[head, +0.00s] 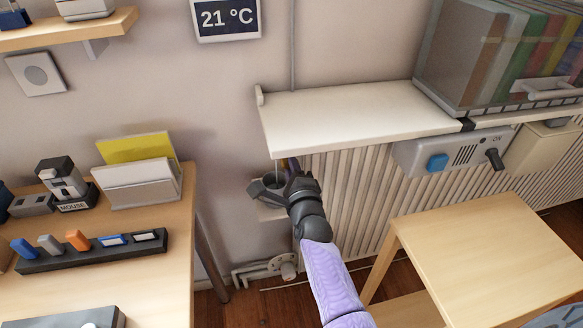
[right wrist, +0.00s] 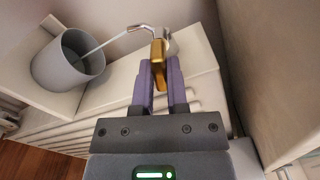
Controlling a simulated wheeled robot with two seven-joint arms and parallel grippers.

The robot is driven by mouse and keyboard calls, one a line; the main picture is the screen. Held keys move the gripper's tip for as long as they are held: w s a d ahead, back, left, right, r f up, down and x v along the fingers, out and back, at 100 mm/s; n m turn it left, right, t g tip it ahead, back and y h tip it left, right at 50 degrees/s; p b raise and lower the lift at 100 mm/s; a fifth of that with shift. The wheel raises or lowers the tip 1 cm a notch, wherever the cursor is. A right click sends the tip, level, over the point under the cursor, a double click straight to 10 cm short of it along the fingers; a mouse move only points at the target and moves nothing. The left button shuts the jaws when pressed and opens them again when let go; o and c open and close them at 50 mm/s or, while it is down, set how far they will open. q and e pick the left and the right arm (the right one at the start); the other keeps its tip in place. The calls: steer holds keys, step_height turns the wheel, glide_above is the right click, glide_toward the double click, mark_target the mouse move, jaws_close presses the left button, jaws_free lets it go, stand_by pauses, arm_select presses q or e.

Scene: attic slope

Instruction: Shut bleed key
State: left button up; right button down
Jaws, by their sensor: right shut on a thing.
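The brass bleed key (right wrist: 157,52) sits at the radiator's (head: 345,195) bleed fitting, below a bent metal spout (right wrist: 143,28). My right gripper (right wrist: 161,75) is shut on the key, its purple fingers on either side of it. In the head view my right gripper (head: 291,172) reaches under the shelf's left end, and its own wrist hides most of the key. A pale tube (right wrist: 98,47) runs from the spout into a grey cup (right wrist: 45,72). I cannot tell whether water runs. My left gripper is not in view.
A white shelf (head: 350,112) overhangs the radiator, close above my right gripper. A grey control box (head: 455,150) with a blue button is at right. A wooden desk (head: 160,250) stands left, and a small wooden table (head: 485,250) stands right. A valve (head: 286,268) sits low on the pipe.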

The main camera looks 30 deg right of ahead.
steer(key=m, duration=0.8)
steer(key=shift+b, duration=0.35)
steer(key=m, duration=0.5)
steer(key=shift+f, duration=0.1)
steer(key=c, duration=0.6)
jaws_free()
steer(key=shift+o, duration=0.2)
